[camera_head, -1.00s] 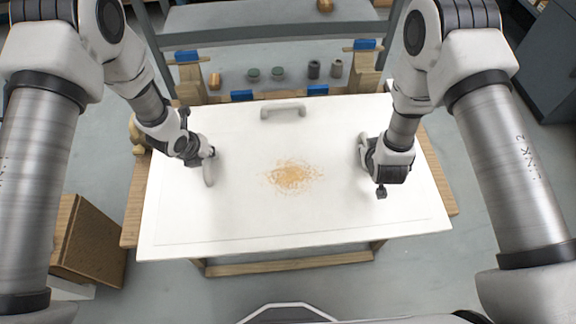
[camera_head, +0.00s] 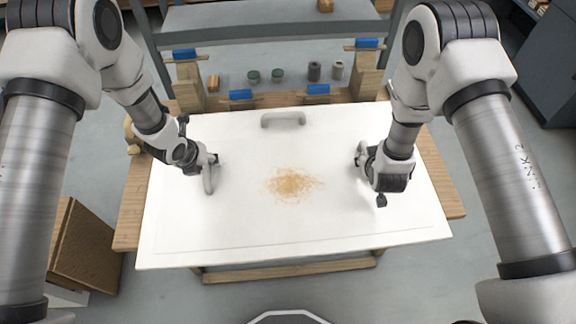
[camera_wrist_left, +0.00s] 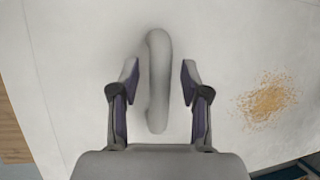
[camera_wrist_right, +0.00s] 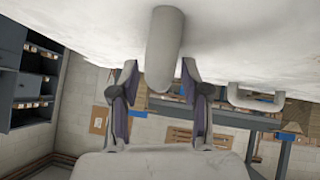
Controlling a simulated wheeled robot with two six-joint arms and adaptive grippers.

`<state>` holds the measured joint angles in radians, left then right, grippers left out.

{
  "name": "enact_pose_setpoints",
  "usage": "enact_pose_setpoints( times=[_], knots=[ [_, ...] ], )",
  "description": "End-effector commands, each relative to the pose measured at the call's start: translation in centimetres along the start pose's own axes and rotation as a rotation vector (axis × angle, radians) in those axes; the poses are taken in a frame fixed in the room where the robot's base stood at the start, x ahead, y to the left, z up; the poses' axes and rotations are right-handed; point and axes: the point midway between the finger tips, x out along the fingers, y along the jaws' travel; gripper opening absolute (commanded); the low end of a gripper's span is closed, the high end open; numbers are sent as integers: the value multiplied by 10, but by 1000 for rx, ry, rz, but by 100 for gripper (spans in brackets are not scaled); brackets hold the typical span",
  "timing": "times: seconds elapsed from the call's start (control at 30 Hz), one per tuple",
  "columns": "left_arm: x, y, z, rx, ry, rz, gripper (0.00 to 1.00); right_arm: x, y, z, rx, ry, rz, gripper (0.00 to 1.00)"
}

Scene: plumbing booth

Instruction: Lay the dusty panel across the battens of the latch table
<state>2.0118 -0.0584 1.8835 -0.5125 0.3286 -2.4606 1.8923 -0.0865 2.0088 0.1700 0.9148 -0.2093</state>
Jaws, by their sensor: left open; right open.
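The white panel (camera_head: 250,225) lies flat over the wooden latch table (camera_head: 130,215), with an orange dust patch (camera_head: 292,184) in its middle. Its underside and the battens beneath are hidden, so contact cannot be seen. My left gripper (camera_head: 210,166) is open over the panel's left handle (camera_head: 208,182). In the left wrist view the handle (camera_wrist_left: 158,80) stands between the spread fingers, with gaps on both sides. My right gripper (camera_head: 364,160) is open at the right side of the panel. In the right wrist view its fingers stand apart on either side of the grey right handle (camera_wrist_right: 164,50).
A third handle (camera_head: 283,119) sits at the panel's far edge. Wooden posts with blue pieces (camera_head: 184,54) stand behind it, with several small cylinders (camera_head: 313,70) between them. A brown box (camera_head: 85,245) is on the floor at left. A dark cabinet (camera_head: 545,65) stands at far right.

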Motion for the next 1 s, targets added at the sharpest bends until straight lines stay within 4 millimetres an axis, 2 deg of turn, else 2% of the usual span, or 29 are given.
enact_pose_setpoints(
  times=[0.3,0.4,0.5,0.67,0.77,1.0],
  knots=[
    [-76,0,1,-1,-4,-1,46,0,0,0,0,0,0,46],
    [-96,0,1,1,-4,-1,46,0,0,0,0,0,0,46],
    [-109,0,1,0,-4,-1,46,0,0,0,0,0,0,46],
    [-114,0,0,0,-2,-1,46,-10,0,0,-1,-1,0,46],
    [-114,0,0,0,-2,-1,46,-30,0,0,-2,-1,0,46],
    [-113,0,0,0,-2,-1,46,-92,0,0,-4,1,0,46]
  ],
)
